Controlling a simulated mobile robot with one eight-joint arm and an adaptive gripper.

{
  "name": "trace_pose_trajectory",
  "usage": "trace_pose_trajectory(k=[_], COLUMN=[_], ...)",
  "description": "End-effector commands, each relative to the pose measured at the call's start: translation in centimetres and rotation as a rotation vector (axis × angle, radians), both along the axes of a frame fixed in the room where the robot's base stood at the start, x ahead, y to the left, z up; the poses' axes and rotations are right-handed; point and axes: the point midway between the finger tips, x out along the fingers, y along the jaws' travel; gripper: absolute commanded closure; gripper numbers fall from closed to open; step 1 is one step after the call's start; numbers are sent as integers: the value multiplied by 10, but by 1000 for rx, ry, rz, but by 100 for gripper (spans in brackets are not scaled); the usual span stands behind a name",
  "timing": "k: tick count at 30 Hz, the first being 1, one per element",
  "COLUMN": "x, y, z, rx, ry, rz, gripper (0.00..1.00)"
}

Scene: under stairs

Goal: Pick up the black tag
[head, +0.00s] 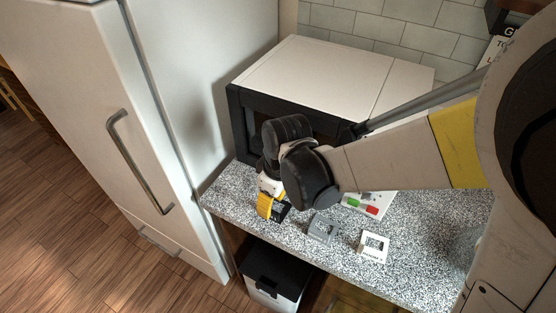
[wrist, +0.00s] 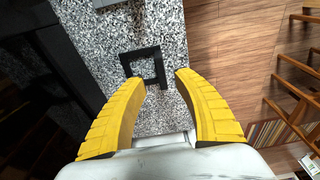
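The black tag (wrist: 140,53) is a square black frame with an open middle, lying on the speckled counter near its edge. In the wrist view it is just beyond my gripper (wrist: 160,82), roughly ahead of the gap between the two yellow fingers. The fingers are spread open with nothing between them. In the head view my gripper (head: 271,207) points down at the counter in front of the microwave. A dark patch beside the yellow finger appears to be the tag (head: 284,211), partly hidden by the gripper. I cannot tell the height between fingertips and tag.
A grey block (head: 322,229) and a white tag with a printed code (head: 374,246) lie to the right on the counter (head: 425,230). The microwave (head: 320,75) stands behind, close to my wrist. The fridge (head: 190,100) is on the left. A bin (head: 275,277) stands below.

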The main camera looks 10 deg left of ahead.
Motion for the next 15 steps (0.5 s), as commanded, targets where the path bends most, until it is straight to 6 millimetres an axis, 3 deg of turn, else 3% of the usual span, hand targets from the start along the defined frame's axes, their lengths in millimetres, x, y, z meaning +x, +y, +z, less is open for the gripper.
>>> trace_pose_trajectory(k=[1, 6, 13, 14, 15], x=[-1, -2, -2, -2, -2], y=[1, 5, 5, 5, 5], z=[-12, -36, -37, -37, -37], rx=[0, 0, 0, 0, 0], ry=[0, 0, 0, 0, 0], rz=[1, 1, 0, 0, 0], gripper=[63, 63, 63, 67, 79])
